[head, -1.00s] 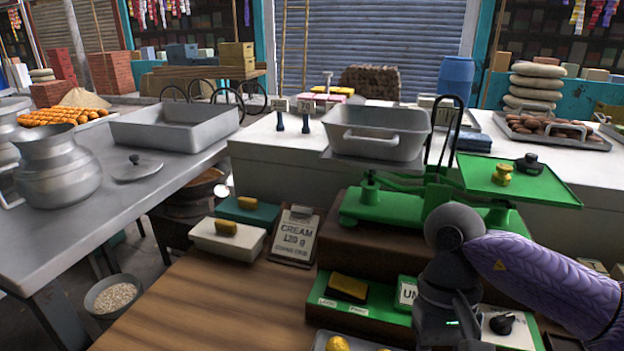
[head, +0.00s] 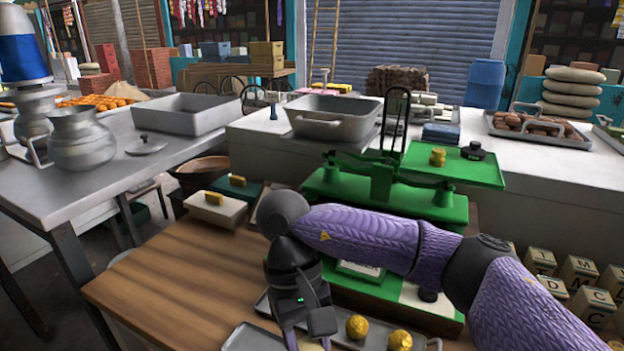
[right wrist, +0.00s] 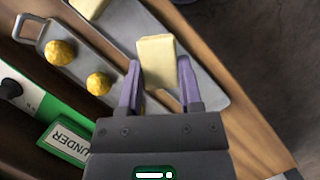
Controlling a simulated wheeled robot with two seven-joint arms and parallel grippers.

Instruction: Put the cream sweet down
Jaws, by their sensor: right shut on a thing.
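The cream sweet (right wrist: 157,62) is a pale yellow block between the purple fingers of my right gripper (right wrist: 158,70) in the right wrist view. The gripper is shut on it. The sweet is over a grey tray (right wrist: 207,88); I cannot tell whether it touches the tray. Another pale block (right wrist: 88,8) shows at the top edge of that view. In the head view my right gripper (head: 308,338) points down at the bottom edge, and the sweet is mostly hidden. My left gripper is not in view.
Two golden balls (head: 357,327) lie on a metal tray (head: 283,306) beside my right gripper. A green balance scale (head: 385,185) stands behind my right arm. A white box (head: 218,210) sits at the back of the brown wooden table (head: 175,280), whose left part is clear.

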